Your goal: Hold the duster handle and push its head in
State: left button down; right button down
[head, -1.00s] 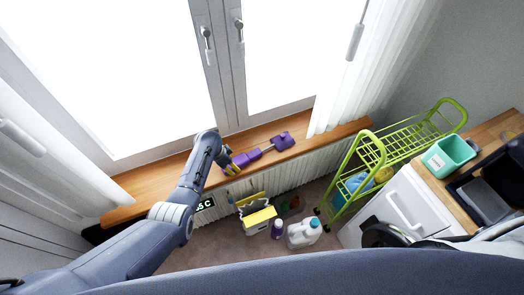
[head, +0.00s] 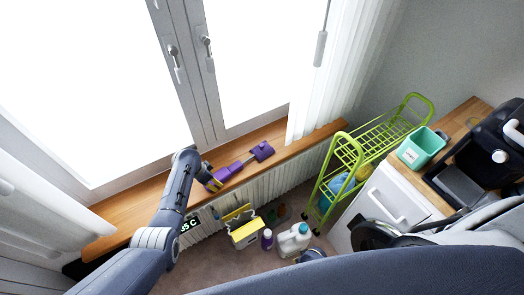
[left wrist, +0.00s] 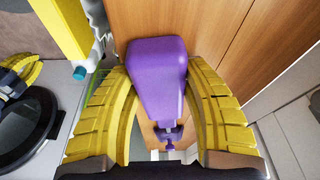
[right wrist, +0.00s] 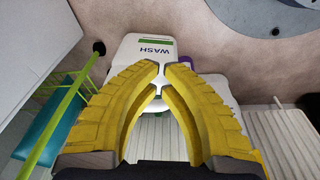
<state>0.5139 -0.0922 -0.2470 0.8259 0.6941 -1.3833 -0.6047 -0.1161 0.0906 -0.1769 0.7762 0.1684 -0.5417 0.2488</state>
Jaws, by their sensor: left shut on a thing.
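The duster lies along the wooden windowsill (head: 127,206). Its purple handle (head: 228,170) points toward my left arm. A thin grey shaft joins it to the purple head (head: 262,151) at the far end. My left gripper (head: 207,175) is at the handle's near end. In the left wrist view, its yellow fingers (left wrist: 160,100) are shut on the purple handle (left wrist: 157,75), one on each side. My right gripper (right wrist: 162,72) is shut and empty, its fingertips almost meeting, in front of a white jug (right wrist: 140,52) marked WASH.
Below the sill are a ribbed radiator, a yellow-and-white box (head: 245,232), a small purple-capped bottle (head: 267,239) and a white jug (head: 293,238). A green cart (head: 352,160) stands right, beside a counter with a teal bin (head: 420,147). A window rises behind the sill.

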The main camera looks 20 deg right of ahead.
jog(key=w+r+m, duration=0.1)
jog(key=w+r, duration=0.3)
jog(key=w, duration=0.4)
jog(key=w+r+m, duration=0.1)
jog(key=w+r, duration=0.3)
jog(key=w, duration=0.5)
jog(key=m+t+y, duration=0.1)
jog(key=m+t, duration=0.1)
jog(key=m, duration=0.3)
send_near(266, 145)
jog(key=x, duration=0.5)
jog(key=shift+x, duration=0.8)
jog(key=shift+f, duration=0.2)
